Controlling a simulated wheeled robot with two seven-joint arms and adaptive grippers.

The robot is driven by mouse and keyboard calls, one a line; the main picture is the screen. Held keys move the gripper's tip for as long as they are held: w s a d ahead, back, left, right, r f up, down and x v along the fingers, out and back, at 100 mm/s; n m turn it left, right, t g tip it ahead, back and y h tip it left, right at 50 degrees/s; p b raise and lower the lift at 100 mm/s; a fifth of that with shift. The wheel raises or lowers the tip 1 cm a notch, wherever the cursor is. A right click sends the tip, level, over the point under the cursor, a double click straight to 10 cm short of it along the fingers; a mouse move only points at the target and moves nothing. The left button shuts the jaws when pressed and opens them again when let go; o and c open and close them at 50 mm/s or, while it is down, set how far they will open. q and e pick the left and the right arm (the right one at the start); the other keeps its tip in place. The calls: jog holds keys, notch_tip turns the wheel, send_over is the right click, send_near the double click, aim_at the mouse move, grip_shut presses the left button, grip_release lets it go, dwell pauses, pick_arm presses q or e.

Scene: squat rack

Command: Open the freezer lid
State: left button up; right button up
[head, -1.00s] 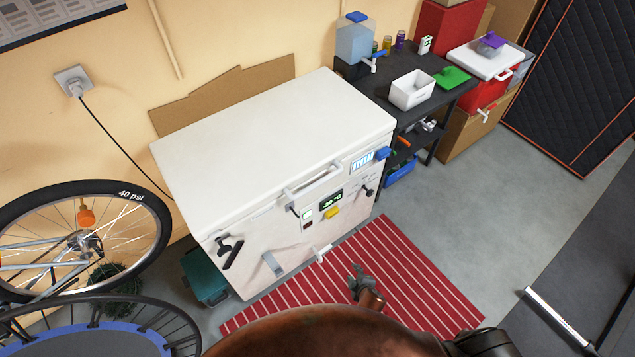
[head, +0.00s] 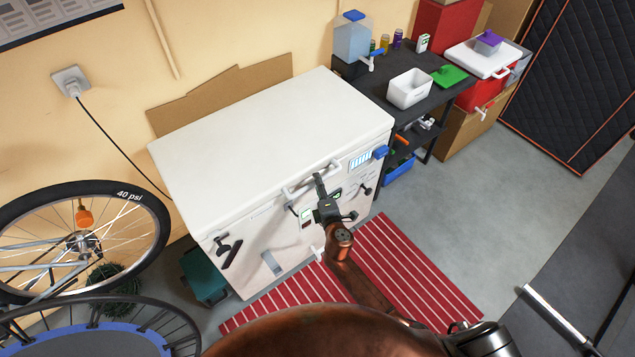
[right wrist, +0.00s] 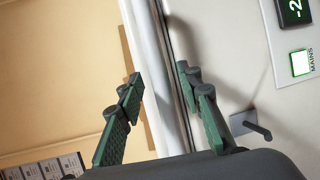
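The white chest freezer (head: 250,225) stands against the wall with its lid (head: 270,125) closed. A pale bar handle (head: 297,190) is on the lid's front edge. My right gripper (head: 319,180) is at the right part of this handle in the head view. In the right wrist view my right gripper (right wrist: 160,76) is open, its two green-padded fingers apart on either side of a white edge or bar (right wrist: 155,60). I cannot tell whether they touch it. Black latches (head: 231,252) are on the freezer front. My left gripper is out of view.
A dark shelf table (head: 437,98) with a white bin (head: 410,88) stands right of the freezer. A bicycle wheel (head: 150,200) and a teal box (head: 200,285) are at the left.

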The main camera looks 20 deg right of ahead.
jog(key=shift+w+f, duration=0.15)
jog(key=shift+w, duration=0.6)
jog(key=shift+c, duration=0.5)
grip_shut()
